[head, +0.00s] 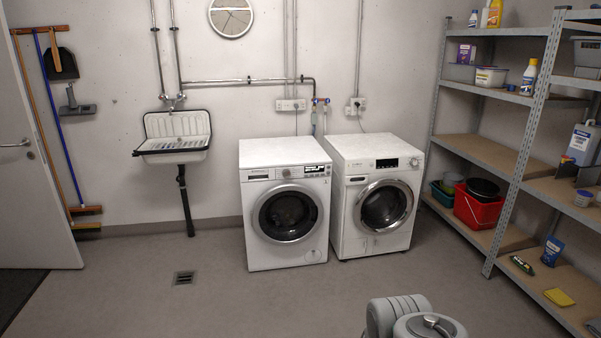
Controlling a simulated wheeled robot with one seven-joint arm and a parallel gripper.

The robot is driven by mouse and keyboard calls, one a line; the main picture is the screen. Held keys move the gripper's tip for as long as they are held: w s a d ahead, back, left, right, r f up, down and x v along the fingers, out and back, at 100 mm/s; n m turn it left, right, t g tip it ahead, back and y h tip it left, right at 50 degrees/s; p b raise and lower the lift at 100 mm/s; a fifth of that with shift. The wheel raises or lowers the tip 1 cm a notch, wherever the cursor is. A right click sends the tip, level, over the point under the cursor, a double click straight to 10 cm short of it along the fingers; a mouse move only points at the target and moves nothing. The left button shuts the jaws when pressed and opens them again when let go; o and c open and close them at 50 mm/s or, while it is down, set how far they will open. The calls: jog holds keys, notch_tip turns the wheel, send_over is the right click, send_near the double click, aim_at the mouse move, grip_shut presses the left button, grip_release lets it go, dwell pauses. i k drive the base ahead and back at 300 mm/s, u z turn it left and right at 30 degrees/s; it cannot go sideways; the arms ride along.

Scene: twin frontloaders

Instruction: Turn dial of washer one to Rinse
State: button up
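Two white front-loading machines stand side by side against the back wall in the head view. The left machine (254,215) has a closed round door, a small round dial (286,173) at the middle of its top panel, and a dark display with white markings (317,171) to the right of the dial. The right machine (347,215) also has a closed round door and a dark display (387,163). I can read no number on either machine, and the dial's setting is too small to read. My gripper is not in view; rounded grey parts of my own body show at the bottom right.
Open floor (240,305) lies before the machines, with a drain grate (184,278) at left. A sink (176,137) hangs left of them. Metal shelving (483,145) with bottles, boxes and a red bucket (476,210) lines the right side. A door (30,200) stands at far left.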

aim_at(287, 173)
jog(key=z, duration=0.3)
jog(key=i, duration=2.05)
jog(key=u, duration=0.85)
jog(key=i, duration=1.35)
jog(key=u, duration=0.85)
